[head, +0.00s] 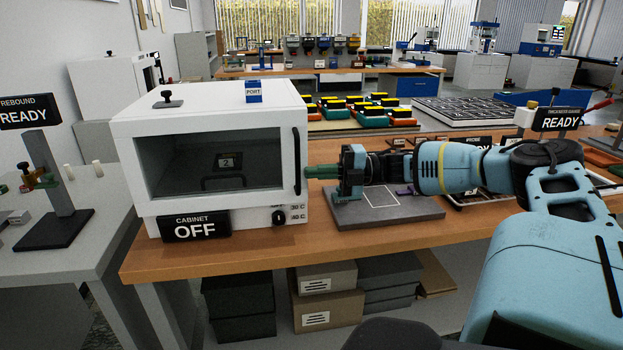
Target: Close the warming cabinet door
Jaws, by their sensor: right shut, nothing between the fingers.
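The white warming cabinet (210,98) stands on the left part of the wooden bench. Its door (215,165) has a dark window and a black vertical handle (297,160) at its right edge. The door lies flush or nearly flush with the cabinet front; I cannot tell if a thin gap is left. A sign under the door reads "CABINET OFF" (195,226). My right gripper (312,172) comes in from the right, with its shut, empty fingertips just right of the handle. I cannot tell whether they touch the cabinet. My left gripper is out of view.
A grey plate (390,213) lies on the bench below my right gripper. Orange and green trays (350,112) with yellow and black tops stand behind. A "READY" stand (50,190) is on the grey table at left. Boxes (328,310) sit under the bench.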

